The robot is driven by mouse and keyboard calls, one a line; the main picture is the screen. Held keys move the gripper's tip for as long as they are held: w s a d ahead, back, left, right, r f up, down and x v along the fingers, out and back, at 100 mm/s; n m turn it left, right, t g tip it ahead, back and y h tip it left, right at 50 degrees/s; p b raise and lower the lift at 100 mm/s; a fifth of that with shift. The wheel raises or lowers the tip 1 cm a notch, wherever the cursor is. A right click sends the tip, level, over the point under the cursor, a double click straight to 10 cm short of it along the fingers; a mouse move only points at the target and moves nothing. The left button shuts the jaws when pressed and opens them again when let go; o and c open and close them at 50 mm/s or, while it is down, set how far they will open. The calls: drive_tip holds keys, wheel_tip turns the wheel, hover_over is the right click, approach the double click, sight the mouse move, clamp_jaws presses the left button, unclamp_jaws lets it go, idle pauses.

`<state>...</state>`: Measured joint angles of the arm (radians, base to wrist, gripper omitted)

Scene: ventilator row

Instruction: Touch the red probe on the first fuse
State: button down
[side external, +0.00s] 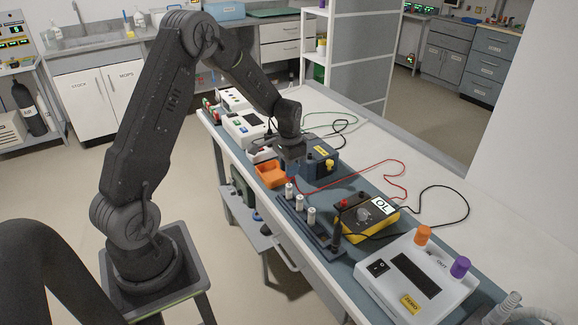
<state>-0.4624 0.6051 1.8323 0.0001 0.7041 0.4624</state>
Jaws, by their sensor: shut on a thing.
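My gripper (291,170) points down over the far end of the fuse rack (323,238). It is shut on the red probe (291,181), which is mostly hidden; only a small bit of red shows below the fingers. Three pale upright fuses stand in a row on the dark rack: the far one (289,193), the middle one (300,204) and the near one (311,217). The probe is just above the far fuse; I cannot tell whether they touch. The yellow meter (377,224) reads OL, and its red lead (388,160) loops across the bench.
A black probe (336,234) stands at the rack's near end. An orange bin (270,175) and a dark box with a yellow label (323,158) are close beside my gripper. A white device (418,280) with orange and purple ports sits at the near end. The bench's right side is largely clear.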

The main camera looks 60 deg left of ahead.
idle(0.4)
drive_tip(key=shift+r, duration=3.5)
